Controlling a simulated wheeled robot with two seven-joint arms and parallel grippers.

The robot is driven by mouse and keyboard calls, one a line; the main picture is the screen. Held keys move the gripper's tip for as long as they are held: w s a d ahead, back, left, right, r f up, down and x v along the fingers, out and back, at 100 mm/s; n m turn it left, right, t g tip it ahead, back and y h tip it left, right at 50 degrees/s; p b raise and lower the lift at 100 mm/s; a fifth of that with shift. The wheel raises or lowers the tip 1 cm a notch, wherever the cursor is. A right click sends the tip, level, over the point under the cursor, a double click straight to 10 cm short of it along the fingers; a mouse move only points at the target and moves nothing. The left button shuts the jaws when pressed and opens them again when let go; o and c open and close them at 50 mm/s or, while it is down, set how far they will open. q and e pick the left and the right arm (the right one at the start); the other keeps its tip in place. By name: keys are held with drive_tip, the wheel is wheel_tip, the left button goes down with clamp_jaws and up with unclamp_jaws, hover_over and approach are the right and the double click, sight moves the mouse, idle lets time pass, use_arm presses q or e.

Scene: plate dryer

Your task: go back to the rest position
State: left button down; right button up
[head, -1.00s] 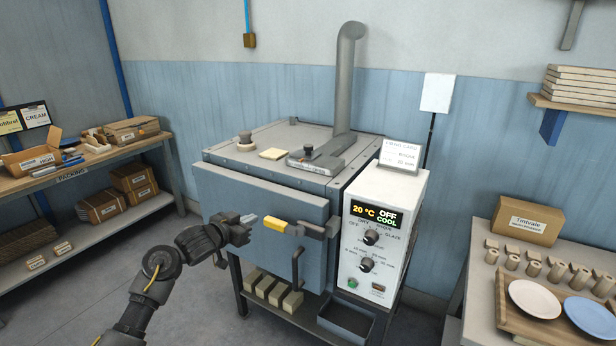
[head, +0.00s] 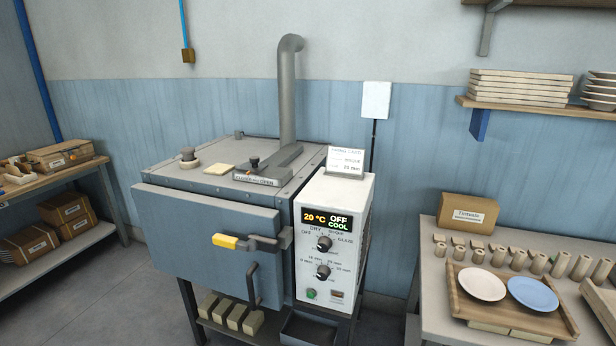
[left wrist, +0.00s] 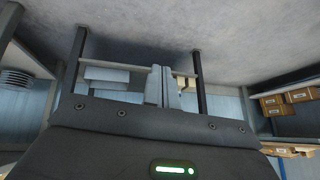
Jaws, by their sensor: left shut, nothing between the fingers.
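My left gripper (left wrist: 162,86) shows only in the left wrist view, with its fingers together and nothing between them. It is out of the head view. My right gripper is in neither view. The grey plate dryer (head: 240,177) stands in the middle of the head view. Its door (head: 190,238) covers the front, and the latch with a yellow grip (head: 226,241) lies across the door's right side. The display (head: 327,219) reads 20 °C, OFF, COOL.
A table (head: 440,320) at the right holds a wooden tray (head: 457,303) with a white plate (head: 482,285) and a blue plate (head: 533,293). A packing shelf (head: 50,180) stands at the left. Grey floor (head: 90,305) is clear at the lower left.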

use_arm(q)
drive_tip(key=s+d+f+g, duration=0.2)
drive_tip(key=s+f, duration=0.2)
drive_tip(key=s, duration=0.8)
drive_tip(key=s+d+f+g+b, duration=0.1)
drive_tip(key=s+f, duration=0.3)
drive_tip(key=s, duration=0.9)
drive_tip(key=s+d+f+g, duration=0.2)
drive_tip(key=s+d+f, duration=0.1)
drive_tip(key=s, duration=0.9)
drive_tip(key=shift+s+d+f+g+b, duration=0.15)
drive_tip(key=shift+f+g+b, duration=0.2)
drive_tip(key=shift+f, duration=0.5)
